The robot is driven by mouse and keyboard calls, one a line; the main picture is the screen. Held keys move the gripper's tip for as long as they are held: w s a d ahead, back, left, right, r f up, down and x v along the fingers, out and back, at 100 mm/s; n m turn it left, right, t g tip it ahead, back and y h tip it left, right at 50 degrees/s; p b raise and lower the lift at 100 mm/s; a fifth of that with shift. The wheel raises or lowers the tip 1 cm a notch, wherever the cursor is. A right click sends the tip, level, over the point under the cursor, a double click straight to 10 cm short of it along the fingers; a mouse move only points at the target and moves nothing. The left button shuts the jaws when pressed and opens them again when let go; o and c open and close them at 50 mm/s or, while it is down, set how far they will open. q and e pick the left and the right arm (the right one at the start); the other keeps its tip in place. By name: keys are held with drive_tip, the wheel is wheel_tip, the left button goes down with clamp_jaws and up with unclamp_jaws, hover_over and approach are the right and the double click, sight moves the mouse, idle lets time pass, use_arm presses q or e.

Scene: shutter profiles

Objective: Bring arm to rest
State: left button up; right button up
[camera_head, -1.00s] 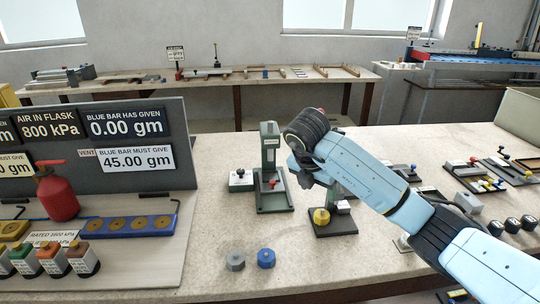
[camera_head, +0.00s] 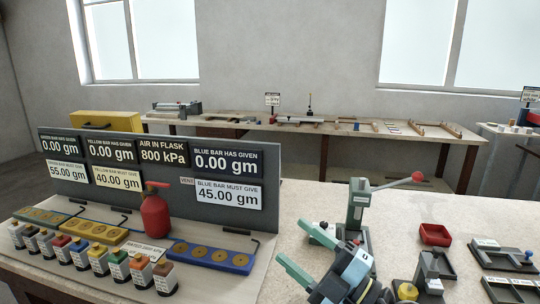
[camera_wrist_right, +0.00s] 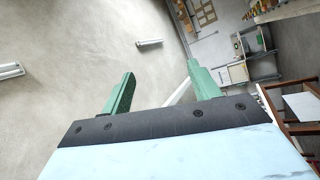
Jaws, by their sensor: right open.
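My right gripper (camera_head: 294,241) shows at the bottom centre of the head view, at the front of the bench, pointing up and to the left. Its two green fingers are apart with nothing between them. In the right wrist view the open fingers (camera_wrist_right: 160,70) stand against floor and wall, with no object between them. My left gripper is not in view.
A green lever press (camera_head: 358,212) with a red-knobbed handle stands just behind the gripper. A grey display panel (camera_head: 268,165), red flask (camera_head: 155,216) and several small bottles stand left.

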drive_tip(key=d+m+t+h, duration=0.7)
drive_tip(key=m, duration=0.3)
drive_tip(key=s+d+f+m+g+h, duration=0.4)
drive_tip(key=d+f+m+g+h, duration=0.1)
drive_tip(key=d+f+m+h, duration=0.7)
drive_tip(key=s+a+f+g+y, duration=0.1)
drive_tip(key=s+f+g, duration=0.6)
drive_tip(key=s, duration=0.4)
drive_tip(key=s+a+f+g+y, duration=0.1)
drive_tip(key=s+f+g, duration=0.4)
drive_tip(key=s+f, duration=0.4)
wheel_tip(320, 180, down, 23)
drive_tip(key=s, duration=0.2)
drive_tip(key=s+d+f+g, duration=0.2)
drive_tip(key=s+f, duration=1.4)
drive_tip(key=s, duration=0.1)
drive_tip(key=shift+d, duration=0.3)
